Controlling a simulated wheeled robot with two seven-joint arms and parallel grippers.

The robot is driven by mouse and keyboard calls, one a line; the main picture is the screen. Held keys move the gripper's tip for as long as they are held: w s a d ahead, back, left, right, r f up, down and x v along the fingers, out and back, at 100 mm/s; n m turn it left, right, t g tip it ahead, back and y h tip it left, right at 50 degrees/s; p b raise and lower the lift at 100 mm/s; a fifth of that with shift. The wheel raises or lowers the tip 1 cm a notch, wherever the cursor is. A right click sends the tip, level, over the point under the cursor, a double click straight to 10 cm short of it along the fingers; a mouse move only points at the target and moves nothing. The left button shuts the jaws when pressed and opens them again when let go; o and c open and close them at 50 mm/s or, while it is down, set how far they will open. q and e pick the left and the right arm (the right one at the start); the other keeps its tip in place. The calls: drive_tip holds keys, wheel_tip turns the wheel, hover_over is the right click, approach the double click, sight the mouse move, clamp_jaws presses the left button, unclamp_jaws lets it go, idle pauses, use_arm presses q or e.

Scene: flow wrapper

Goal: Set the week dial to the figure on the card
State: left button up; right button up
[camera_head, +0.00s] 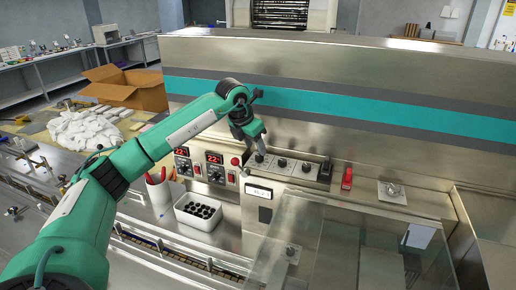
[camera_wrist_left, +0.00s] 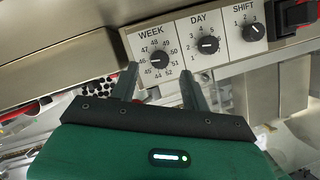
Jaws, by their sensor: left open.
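The week dial (camera_wrist_left: 158,60) is a round black knob on a white plate, with figures from the mid-forties to the low fifties around it. Its pointer appears to face left, near 46. In the wrist view my left gripper (camera_wrist_left: 160,73) is open, with one finger on each side of the dial's lower part; I cannot tell whether they touch it. In the head view the gripper (camera_head: 253,146) is above the dial row and partly covers the week dial. A white card (camera_head: 418,236) lies at the right; its figure is too small to read. My right gripper is out of view.
Right of the week dial are the day dial (camera_wrist_left: 208,45), shift dial (camera_wrist_left: 254,32) and a black switch (camera_wrist_left: 298,14). Two red displays (camera_head: 214,158), a white bin of black pieces (camera_head: 198,211) and a clear cover (camera_head: 330,245) are close by.

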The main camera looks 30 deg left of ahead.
sight(259, 156)
use_arm(q)
drive_tip(key=p+x, duration=0.1)
drive_tip(key=x, duration=0.2)
drive_tip(key=shift+f, duration=0.2)
drive_tip(key=shift+w+f, duration=0.2)
drive_tip(key=shift+f, duration=0.2)
drive_tip(key=shift+c, duration=0.5)
drive_tip(key=c, duration=0.9)
